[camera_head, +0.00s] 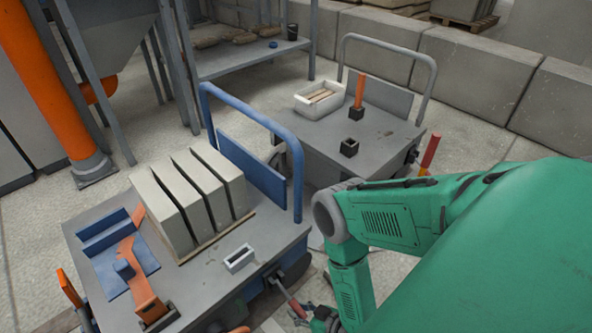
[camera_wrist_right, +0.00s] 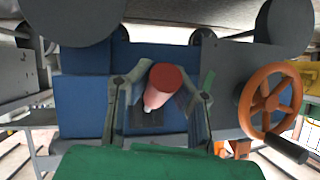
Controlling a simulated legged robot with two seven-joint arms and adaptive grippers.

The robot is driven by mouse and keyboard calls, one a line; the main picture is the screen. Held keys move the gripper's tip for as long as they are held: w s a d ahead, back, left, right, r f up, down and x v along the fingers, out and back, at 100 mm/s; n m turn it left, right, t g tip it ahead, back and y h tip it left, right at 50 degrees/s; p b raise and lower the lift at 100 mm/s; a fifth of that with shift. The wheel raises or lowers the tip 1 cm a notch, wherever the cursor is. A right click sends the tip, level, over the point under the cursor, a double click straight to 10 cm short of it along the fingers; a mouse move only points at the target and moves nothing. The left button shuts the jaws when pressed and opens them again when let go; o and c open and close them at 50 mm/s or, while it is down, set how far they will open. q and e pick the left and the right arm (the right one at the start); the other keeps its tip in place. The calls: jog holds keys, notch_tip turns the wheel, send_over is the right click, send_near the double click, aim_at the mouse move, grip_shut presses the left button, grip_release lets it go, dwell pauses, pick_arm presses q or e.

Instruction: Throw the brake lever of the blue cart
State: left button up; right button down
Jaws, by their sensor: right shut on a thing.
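The blue cart (camera_head: 92,222) stands at the left in the head view, with a blue push handle (camera_head: 250,112). Its brake lever (camera_head: 289,299) sticks out low at the near right side of the cart. In the wrist view the lever's red round grip (camera_wrist_right: 163,84) sits between the two fingers of my right gripper (camera_wrist_right: 158,98). The gripper is shut on this grip. In the head view my right gripper (camera_head: 306,318) is at the bottom edge, partly cut off and small. The lever's pivot is hidden. My left gripper is out of view.
The blue cart carries grey slabs (camera_head: 190,200) and an orange clamp arm (camera_head: 142,285). An orange handwheel (camera_wrist_right: 270,101) is close beside the gripper. A grey cart (camera_head: 383,143) with its own red-gripped lever (camera_head: 431,150) stands behind. Concrete blocks (camera_head: 465,70) line the back.

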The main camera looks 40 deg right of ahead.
jog(key=shift+s+d+f, duration=0.1)
jog(key=shift+s, duration=0.15)
jog(key=c, duration=1.4)
grip_release()
jog(key=shift+d, duration=0.1)
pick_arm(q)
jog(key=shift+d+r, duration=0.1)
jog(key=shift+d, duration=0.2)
pick_arm(e)
jog(key=shift+o, duration=0.2)
jog(key=shift+w, duration=0.1)
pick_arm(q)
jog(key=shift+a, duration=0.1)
pick_arm(e)
jog(key=v, duration=1.2)
jog(key=shift+f, duration=0.1)
